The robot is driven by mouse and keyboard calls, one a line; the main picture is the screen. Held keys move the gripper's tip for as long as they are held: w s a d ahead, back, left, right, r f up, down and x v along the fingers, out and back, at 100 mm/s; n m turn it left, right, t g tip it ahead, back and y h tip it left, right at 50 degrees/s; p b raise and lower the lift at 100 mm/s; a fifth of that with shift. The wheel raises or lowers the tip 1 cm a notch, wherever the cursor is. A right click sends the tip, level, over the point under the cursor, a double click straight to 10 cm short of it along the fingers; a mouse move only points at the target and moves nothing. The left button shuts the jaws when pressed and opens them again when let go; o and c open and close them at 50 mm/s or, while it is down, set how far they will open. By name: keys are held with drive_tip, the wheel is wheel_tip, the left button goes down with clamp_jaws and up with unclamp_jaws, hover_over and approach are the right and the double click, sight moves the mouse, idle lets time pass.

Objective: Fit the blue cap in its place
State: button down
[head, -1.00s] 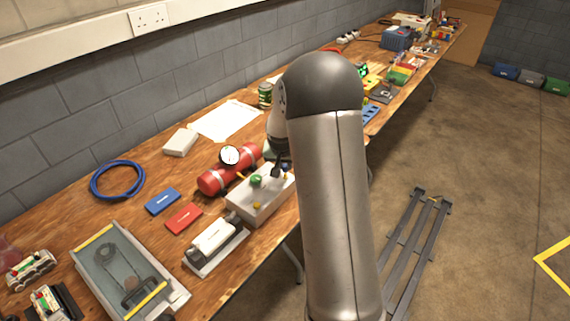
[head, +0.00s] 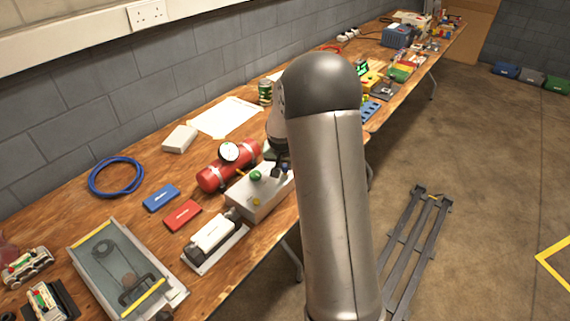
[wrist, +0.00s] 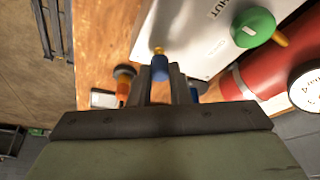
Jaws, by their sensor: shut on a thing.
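The blue cap (wrist: 160,68) is between the fingers of my gripper (wrist: 161,75) in the wrist view. The gripper is shut on it. A small brass fitting (wrist: 158,50) on the edge of the white box (wrist: 192,42) shows just beyond the cap's far end. The cap looks lined up with the fitting and at or very near it; I cannot tell whether they touch. In the head view my gripper (head: 279,169) is at the right end of the white box (head: 262,203). My arm hides part of that area, and the cap is not discernible there.
A green knob (wrist: 254,27) stands on the box close to my gripper. A red cylinder (head: 212,178) with a round gauge (head: 229,152) lies behind the box. Red (head: 183,215) and blue (head: 161,198) blocks lie to the left. An orange-and-grey part (wrist: 123,80) is beside the fingers.

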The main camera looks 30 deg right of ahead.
drive_tip(key=shift+f+b, duration=0.4)
drive_tip(key=shift+f, duration=0.15)
drive_tip(key=c, duration=1.3)
unclamp_jaws()
drive_tip(key=v, duration=1.7)
drive_tip(key=shift+r, duration=0.3)
